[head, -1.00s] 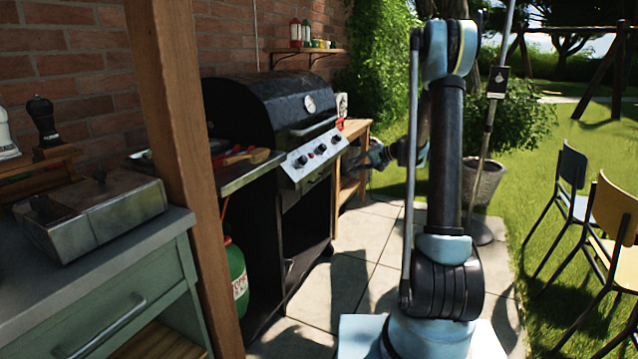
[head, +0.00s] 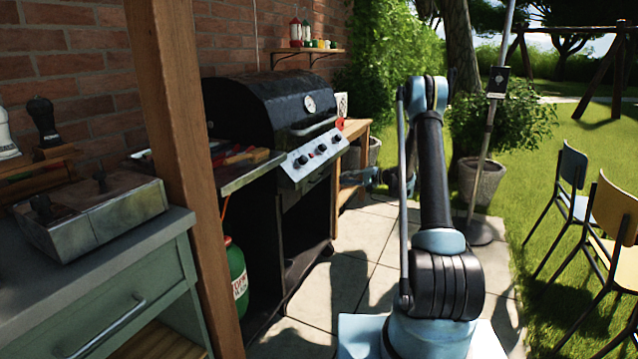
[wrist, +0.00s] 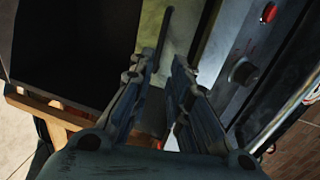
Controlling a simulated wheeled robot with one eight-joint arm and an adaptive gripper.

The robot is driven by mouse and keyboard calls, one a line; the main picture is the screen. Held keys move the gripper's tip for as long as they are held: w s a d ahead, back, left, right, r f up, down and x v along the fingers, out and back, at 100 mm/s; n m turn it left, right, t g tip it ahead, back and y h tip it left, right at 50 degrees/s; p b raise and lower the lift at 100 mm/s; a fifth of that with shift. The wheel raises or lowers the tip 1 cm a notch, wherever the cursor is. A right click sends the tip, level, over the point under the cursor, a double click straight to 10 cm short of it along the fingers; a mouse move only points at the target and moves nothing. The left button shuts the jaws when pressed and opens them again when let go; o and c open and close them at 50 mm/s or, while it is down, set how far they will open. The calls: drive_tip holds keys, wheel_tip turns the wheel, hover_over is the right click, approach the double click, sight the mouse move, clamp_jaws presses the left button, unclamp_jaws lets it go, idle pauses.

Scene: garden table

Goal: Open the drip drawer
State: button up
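The drip drawer (head: 318,181) is the narrow metal front with a dark handle under the control panel of the black grill (head: 270,105). It looks shut. In the wrist view, a dark bar that looks like its handle (wrist: 164,38) stands off a greenish metal front. My gripper (wrist: 165,62) points at that front with its fingers apart. The bar's near end lies at the left fingertip; I cannot tell whether they touch. In the head view my gripper (head: 350,179) is just right of the drawer, low beside the grill.
The control panel with knobs (head: 318,154) sits above the drawer; one knob (wrist: 243,70) is close to my right finger. A wooden side table (head: 355,130) stands behind my gripper. A wooden post (head: 185,180) and green gas bottle (head: 237,275) are left.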

sight(319, 179)
drive_tip(key=x, duration=1.4)
drive_tip(key=shift+w+a, duration=0.1)
drive_tip(key=shift+a, duration=0.3)
clamp_jaws()
